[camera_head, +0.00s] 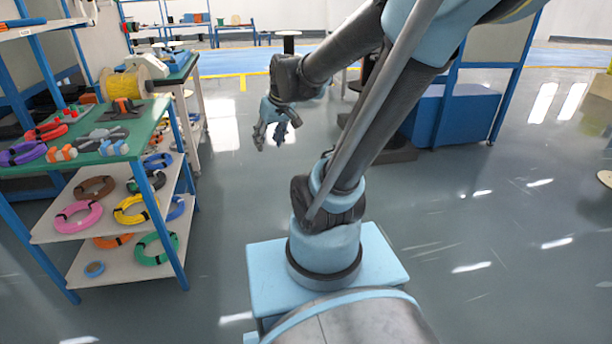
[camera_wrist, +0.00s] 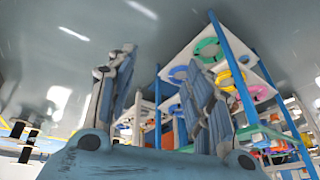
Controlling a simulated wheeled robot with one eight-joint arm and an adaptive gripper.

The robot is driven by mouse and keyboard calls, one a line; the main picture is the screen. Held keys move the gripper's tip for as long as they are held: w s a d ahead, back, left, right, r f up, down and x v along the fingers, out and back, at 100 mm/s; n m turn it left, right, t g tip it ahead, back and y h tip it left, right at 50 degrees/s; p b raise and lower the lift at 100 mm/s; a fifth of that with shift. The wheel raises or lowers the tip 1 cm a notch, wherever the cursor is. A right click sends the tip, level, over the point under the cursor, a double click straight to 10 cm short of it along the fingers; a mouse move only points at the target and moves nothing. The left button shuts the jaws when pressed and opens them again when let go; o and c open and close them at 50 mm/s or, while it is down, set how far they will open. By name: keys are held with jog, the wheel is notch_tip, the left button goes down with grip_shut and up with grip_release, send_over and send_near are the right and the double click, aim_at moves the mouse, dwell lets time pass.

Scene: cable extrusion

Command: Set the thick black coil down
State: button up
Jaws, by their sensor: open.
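My gripper (camera_head: 277,128) hangs in the air over the open floor, to the right of the green-topped table. In the wrist view its two fingers stand apart (camera_wrist: 160,62) with nothing between them. A black coil (camera_head: 147,181) lies on the upper white shelf under the green top, partly behind the table's blue post, well to the left of my gripper. I cannot tell whether it is the thick one. No coil is in or touching my gripper.
The green table (camera_head: 130,150) holds red and purple coils and grey tools. Its white shelves (camera_head: 60,232) bear several coloured coils. A yellow spool (camera_head: 122,85) stands behind. A blue cabinet (camera_head: 465,115) stands to the right. The floor between (camera_head: 222,200) is clear.

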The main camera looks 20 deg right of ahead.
jog(key=s+d+f+m+h, duration=0.1)
jog(key=s+d+f, duration=0.1)
jog(key=s+d, duration=0.2)
jog(key=s+d+f+m+g+h, duration=0.1)
jog(key=s+d+f+m, duration=0.1)
jog(key=s, duration=0.9)
jog(key=shift+d+f+g+h, duration=0.3)
jog(key=shift+d+f, duration=0.45)
jog(key=shift+d, duration=0.45)
jog(key=shift+w, duration=0.1)
